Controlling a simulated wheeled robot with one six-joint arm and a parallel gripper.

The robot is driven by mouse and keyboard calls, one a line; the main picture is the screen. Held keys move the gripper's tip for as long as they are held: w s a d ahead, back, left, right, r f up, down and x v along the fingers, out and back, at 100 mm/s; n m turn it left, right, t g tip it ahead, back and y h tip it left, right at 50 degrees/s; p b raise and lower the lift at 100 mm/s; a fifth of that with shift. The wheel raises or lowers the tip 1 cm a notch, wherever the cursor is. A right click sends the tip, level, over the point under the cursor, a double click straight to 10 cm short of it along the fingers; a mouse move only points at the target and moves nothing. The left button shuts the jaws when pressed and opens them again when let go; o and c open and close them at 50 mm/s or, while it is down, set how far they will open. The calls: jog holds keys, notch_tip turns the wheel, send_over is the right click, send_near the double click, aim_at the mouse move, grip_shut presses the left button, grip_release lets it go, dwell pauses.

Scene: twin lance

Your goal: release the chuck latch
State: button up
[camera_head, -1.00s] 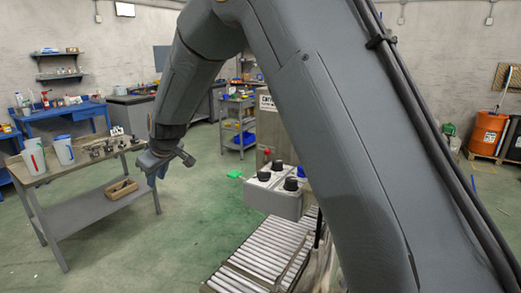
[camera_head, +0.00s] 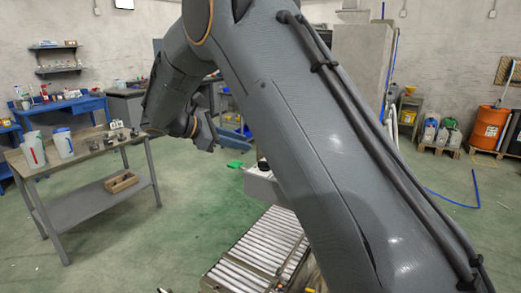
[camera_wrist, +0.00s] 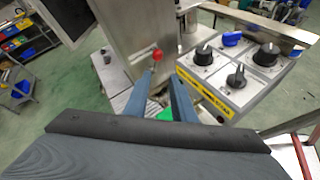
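A red ball knob (camera_wrist: 157,56) on a short stem stands in front of a grey metal machine column (camera_wrist: 135,30) in the wrist view. I cannot tell for certain whether this knob belongs to the chuck latch. My gripper (camera_wrist: 162,77) has its two blue-grey fingers apart with a gap between them. The knob appears just beyond the fingertips, in line with the gap, and nothing is held. In the head view my gripper (camera_head: 205,133) is left of my upper arm, which hides the knob and most of the machine.
A control box (camera_wrist: 238,75) with black dials and a yellow strip lies right of the fingers. A roller conveyor (camera_head: 255,250) runs below. A bench (camera_head: 85,150) with pitchers stands left, with open green floor (camera_head: 190,220) between.

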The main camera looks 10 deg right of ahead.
jog(key=w+d+f+h+p, duration=0.1)
jog(key=w+d+f+p, duration=0.1)
jog(key=d, duration=0.5)
jog(key=shift+w+d, duration=0.3)
jog(key=shift+d, duration=0.05)
grip_shut()
